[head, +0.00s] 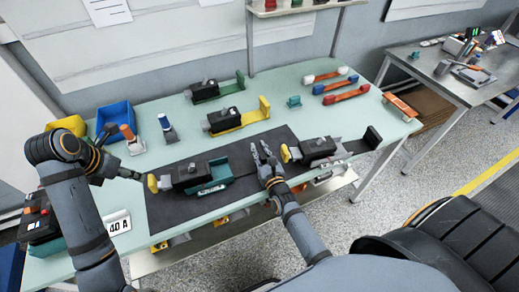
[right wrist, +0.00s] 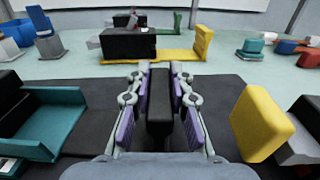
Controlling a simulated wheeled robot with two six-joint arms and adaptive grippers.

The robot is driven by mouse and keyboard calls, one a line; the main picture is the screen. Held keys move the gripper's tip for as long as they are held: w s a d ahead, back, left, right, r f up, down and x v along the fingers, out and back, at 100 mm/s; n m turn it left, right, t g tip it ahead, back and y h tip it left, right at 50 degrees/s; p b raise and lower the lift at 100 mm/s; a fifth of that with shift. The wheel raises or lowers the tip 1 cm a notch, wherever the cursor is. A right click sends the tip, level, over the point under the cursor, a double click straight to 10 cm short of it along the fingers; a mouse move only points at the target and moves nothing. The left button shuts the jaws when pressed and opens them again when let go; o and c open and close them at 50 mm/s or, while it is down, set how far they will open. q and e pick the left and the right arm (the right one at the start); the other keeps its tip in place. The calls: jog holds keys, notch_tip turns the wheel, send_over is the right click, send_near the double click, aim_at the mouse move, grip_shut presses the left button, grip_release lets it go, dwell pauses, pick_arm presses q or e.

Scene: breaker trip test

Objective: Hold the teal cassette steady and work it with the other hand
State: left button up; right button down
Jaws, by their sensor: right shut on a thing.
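The teal cassette (head: 218,173) lies on the dark mat, left of centre, with a black body (head: 186,176) beside it and a yellow end piece at its left. In the right wrist view its teal tray (right wrist: 50,132) shows at the left. My left gripper (head: 132,175) is just left of the yellow end piece; its fingers are too small to read. My right gripper (head: 262,152) is right of the teal cassette, over the mat. In the right wrist view, my right gripper (right wrist: 160,110) is shut on an upright black block (right wrist: 160,105) between its purple pads.
A black fixture with a yellow end (head: 286,153) lies on the mat to the right. Yellow (head: 240,118) and green (head: 220,90) fixtures stand behind. A blue bin (head: 114,115), red and blue handles (head: 346,94) and a small teal part (head: 294,101) are on the table.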

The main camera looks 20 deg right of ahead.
pick_arm(q)
jog(key=shift+c, duration=0.4)
jog(key=shift+w+f, duration=0.1)
jog(key=shift+c, duration=1.4)
jog(key=w+a+f+m+g, duration=0.1)
jog(key=m, duration=0.2)
jog(key=w+a+f+m+g+h, duration=0.1)
jog(key=m, duration=0.2)
jog(key=w+a+f+m+g+h, duration=0.1)
jog(key=m, duration=0.2)
jog(key=shift+w+f+m, duration=0.15)
jog(key=shift+f+m, duration=0.25)
grip_shut()
jog(key=shift+m+g+h, duration=0.3)
jog(key=shift+m+h, duration=0.1)
jog(key=shift+m, duration=0.5)
jog(key=shift+a+x, duration=0.15)
jog(key=shift+x, duration=1.85)
jog(key=shift+a+x, duration=0.15)
jog(key=shift+x, duration=1.85)
jog(key=shift+w+d+f, duration=0.1)
jog(key=shift+w, duration=0.05)
jog(key=shift+d, duration=2.5)
jog(key=shift+a, duration=0.15)
